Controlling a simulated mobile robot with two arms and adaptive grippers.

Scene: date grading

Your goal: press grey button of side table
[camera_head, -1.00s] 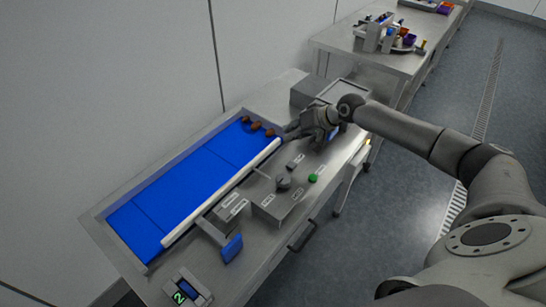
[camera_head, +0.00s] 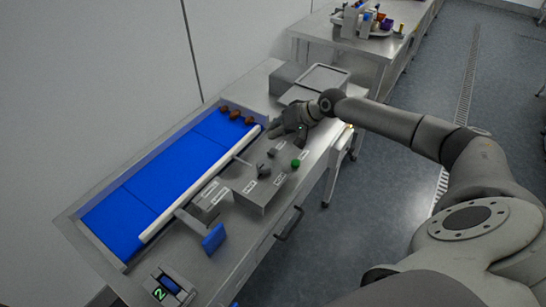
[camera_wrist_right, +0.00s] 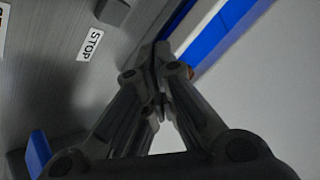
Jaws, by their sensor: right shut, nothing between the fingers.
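My right gripper (camera_head: 271,131) is shut and empty. Its fingertips are just beyond the grey button in the head view, apart from it, near the end of the white rail. In the right wrist view the closed fingers (camera_wrist_right: 160,52) point at the table, with a STOP label (camera_wrist_right: 90,45) left of them. A dark round part (camera_wrist_right: 113,10) at the top edge may be the button; I cannot tell. My left gripper is not in view.
A blue belt (camera_head: 165,180) with several brown dates (camera_head: 235,114) at its far end lies left. A steel tray (camera_head: 322,78) lies behind my gripper.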

